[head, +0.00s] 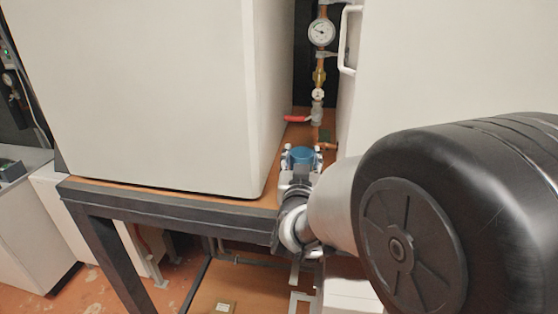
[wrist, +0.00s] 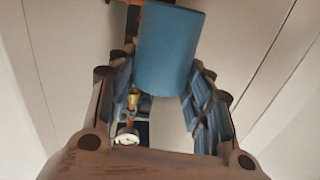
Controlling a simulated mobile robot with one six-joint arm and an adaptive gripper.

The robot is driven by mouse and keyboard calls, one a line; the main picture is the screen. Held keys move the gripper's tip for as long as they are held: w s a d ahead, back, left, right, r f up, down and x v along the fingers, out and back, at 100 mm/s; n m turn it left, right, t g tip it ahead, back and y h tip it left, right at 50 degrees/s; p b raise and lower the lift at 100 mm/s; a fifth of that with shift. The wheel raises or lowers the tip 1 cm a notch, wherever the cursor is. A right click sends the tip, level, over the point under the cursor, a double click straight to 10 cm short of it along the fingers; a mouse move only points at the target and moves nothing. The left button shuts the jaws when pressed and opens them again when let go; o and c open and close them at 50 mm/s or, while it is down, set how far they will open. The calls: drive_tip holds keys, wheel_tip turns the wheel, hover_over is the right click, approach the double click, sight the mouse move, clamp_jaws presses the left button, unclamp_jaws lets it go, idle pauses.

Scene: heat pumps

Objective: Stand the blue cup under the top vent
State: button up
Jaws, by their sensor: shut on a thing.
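The blue cup (wrist: 168,50) is between the ridged fingers of my gripper (wrist: 165,85) in the wrist view, and the gripper is shut on it. In the head view the cup (head: 301,156) shows as a small blue shape at the end of my gripper (head: 300,165). It is in the gap between two white cabinets, near the front edge of the wooden bench top. I cannot tell whether the cup touches the bench. A brass pipe with valves (head: 318,78) runs up behind it. I cannot make out the top vent.
A large white cabinet (head: 140,90) stands left of the gap and another (head: 450,60) stands right. A round gauge (head: 321,32) and a red valve handle (head: 298,118) are at the back of the gap. The bench has a dark front frame (head: 170,208).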

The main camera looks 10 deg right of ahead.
drive_tip(key=shift+f+b, duration=0.55)
drive_tip(key=shift+f, duration=2.35)
drive_tip(key=shift+f+b, duration=0.2)
drive_tip(key=shift+b, duration=0.1)
drive_tip(key=o, duration=1)
drive_tip(key=shift+r, duration=0.1)
